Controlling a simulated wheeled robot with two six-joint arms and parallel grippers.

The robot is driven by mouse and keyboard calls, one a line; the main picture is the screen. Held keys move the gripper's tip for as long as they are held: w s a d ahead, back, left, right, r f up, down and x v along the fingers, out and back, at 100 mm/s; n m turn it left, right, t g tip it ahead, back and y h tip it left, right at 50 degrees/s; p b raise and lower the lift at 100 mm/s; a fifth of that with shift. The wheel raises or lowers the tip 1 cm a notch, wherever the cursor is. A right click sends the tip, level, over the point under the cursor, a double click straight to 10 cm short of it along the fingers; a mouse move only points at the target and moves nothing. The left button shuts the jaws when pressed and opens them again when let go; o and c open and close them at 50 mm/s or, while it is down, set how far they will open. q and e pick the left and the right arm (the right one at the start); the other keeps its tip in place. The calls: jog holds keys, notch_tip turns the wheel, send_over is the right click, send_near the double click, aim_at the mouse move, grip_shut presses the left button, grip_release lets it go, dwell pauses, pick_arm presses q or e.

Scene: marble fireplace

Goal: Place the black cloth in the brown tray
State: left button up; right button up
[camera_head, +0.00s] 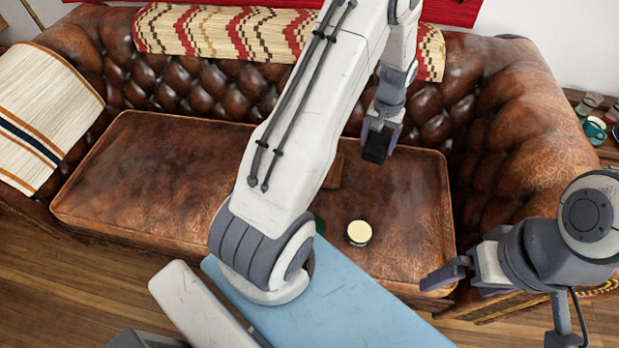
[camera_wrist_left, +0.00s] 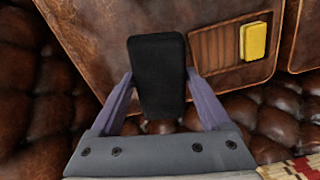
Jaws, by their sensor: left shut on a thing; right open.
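The black cloth (camera_head: 375,149) is a small dark block-like shape between the fingers of my left gripper (camera_head: 380,140), over the back right part of the sofa seat. In the left wrist view the black cloth (camera_wrist_left: 158,72) stands out between the two purple-grey fingers. The brown tray (camera_head: 335,171) shows only as a small corner beside my left arm, left of the cloth; the arm hides the rest. In the left wrist view the ribbed brown tray (camera_wrist_left: 215,50) lies right of the cloth, apart from it, with a yellow item (camera_wrist_left: 253,41) on it. My right gripper (camera_head: 458,277) is open and empty, near the sofa's front right.
A round cream-topped item (camera_head: 359,233) sits on the brown leather sofa seat (camera_head: 410,205) near its front edge. The tufted backrest (camera_head: 460,125) and right armrest (camera_head: 535,135) bound the seat. A striped blanket (camera_head: 48,115) hangs on the left armrest. The right seat area is mostly clear.

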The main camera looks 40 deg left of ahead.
pick_arm(q)
jog(key=w+a+f+n+b, duration=0.1)
jog(key=w+a+f+b, duration=0.15)
jog(key=f+b, duration=0.4)
jog(key=w+a+f+n+b, duration=0.1)
jog(key=w+a+f+b, duration=0.15)
jog(key=f+b, duration=0.45)
jog(key=s+a+f+b, duration=0.1)
jog(key=a+f, duration=0.1)
jog(key=a, duration=0.1)
jog(key=s+a+f+b, duration=0.1)
jog(key=s+a+f, duration=0.1)
jog(key=a, duration=0.2)
jog(key=s+a+f+b, duration=0.2)
jog(key=a, duration=0.2)
jog(key=shift+s+f, duration=0.1)
jog(key=shift+s, duration=0.05)
jog(key=shift+f+b, duration=0.8)
jog(key=shift+f, duration=1.15)
jog(key=shift+f, duration=0.1)
jog(key=o, duration=1)
notch_tip(320, 180, up, 12)
jog(key=p, duration=0.4)
jog(key=shift+a, duration=0.1)
